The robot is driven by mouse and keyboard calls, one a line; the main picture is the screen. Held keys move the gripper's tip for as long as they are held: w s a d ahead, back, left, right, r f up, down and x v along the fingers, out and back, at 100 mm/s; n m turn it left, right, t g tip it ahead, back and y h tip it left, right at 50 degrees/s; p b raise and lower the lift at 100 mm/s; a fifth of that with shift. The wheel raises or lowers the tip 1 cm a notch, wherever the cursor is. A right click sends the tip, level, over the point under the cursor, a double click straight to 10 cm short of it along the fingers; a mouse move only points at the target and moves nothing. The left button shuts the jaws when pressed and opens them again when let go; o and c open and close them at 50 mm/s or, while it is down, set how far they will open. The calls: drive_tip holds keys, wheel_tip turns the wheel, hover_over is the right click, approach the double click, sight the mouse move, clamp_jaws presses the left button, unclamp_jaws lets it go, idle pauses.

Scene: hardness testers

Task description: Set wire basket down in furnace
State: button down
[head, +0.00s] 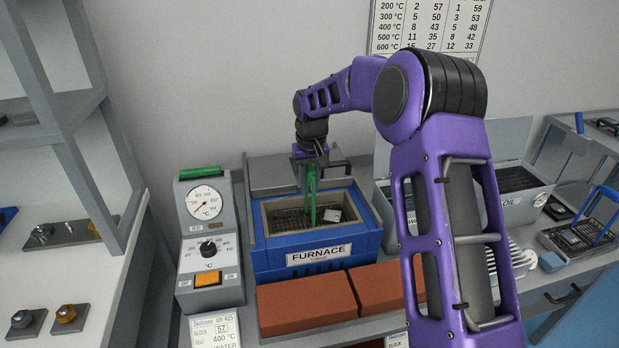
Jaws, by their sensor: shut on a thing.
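The blue furnace (275,262) stands open at the top on the bench, with a pale lining around its chamber. The wire basket (312,200) has a tall green handle that reaches down into the chamber. Dark mesh and a small grey metal block show inside, below the furnace rim. My gripper (311,162) is above the chamber, pointing down, shut on the top of the green handle. Whether the basket touches the chamber floor cannot be told from here.
A control box (208,245) with a dial and orange switch stands left of the furnace. Red-brown bricks (308,303) lie in front. Right are an oil tank (527,200) and another basket with a blue handle (597,215). Shelves (60,150) stand at left.

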drive_tip(key=shift+f, duration=0.9)
drive_tip(key=c, duration=0.6)
unclamp_jaws()
drive_tip(key=shift+f, duration=0.1)
wheel_tip(320, 180, up, 18)
drive_tip(key=s+p, duration=0.2)
drive_tip(key=shift+d+f, duration=0.2)
drive_tip(key=shift+f, duration=0.05)
